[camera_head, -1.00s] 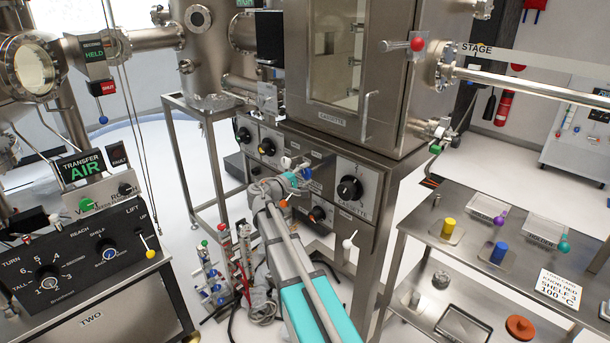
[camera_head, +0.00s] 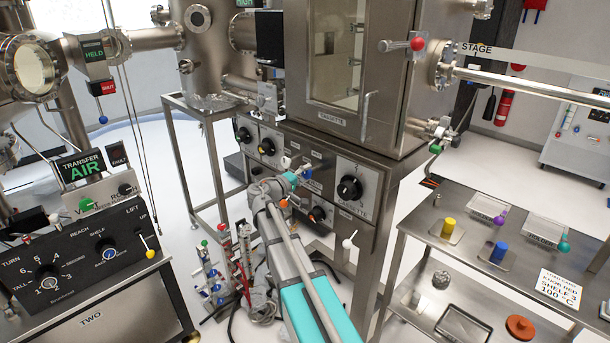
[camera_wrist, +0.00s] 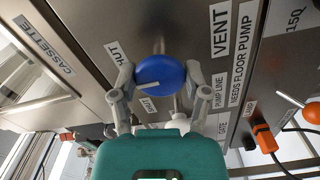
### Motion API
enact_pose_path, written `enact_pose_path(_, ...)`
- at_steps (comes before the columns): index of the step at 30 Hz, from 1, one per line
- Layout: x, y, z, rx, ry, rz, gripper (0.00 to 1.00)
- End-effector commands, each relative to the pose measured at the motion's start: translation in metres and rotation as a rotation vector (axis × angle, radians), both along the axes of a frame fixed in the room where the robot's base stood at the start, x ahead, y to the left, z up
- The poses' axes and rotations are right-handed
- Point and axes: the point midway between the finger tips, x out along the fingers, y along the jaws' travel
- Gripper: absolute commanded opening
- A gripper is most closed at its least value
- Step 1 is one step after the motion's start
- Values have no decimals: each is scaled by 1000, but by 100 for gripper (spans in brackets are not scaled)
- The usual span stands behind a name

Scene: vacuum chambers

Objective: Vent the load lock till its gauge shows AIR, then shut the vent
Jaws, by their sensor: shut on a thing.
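A round blue knob (camera_wrist: 160,75) with a pale pointer mark is on the steel panel in the wrist view, close to a VENT label (camera_wrist: 220,30). My gripper (camera_wrist: 160,82) is shut on this knob, one finger on each side. The knob's pointer mark lies toward the left in that view. In the head view my gripper (camera_head: 290,178) reaches the front panel below the steel chamber (camera_head: 345,60), and the blue knob (camera_head: 307,171) shows just past it. A display (camera_head: 82,167) at left reads TRANSFER AIR in green. I cannot make out a load lock gauge reading.
An orange-handled knob (camera_wrist: 264,137) and an orange ball lever (camera_wrist: 312,112) are near my gripper. A large black CASSETTE knob (camera_head: 349,188) is to the right on the panel. A steel table (camera_head: 420,225) stands at right, a control console (camera_head: 70,270) at left.

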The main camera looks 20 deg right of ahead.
Motion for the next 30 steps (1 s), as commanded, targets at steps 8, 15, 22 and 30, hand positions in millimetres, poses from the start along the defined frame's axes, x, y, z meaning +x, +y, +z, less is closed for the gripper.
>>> enact_pose_path(8,0,0,0,1,-1,-1,87)
enact_pose_path(15,0,0,0,1,0,-1,95)
enact_pose_path(22,0,0,0,0,0,0,95)
enact_pose_path(30,-5,12,0,1,0,0,95)
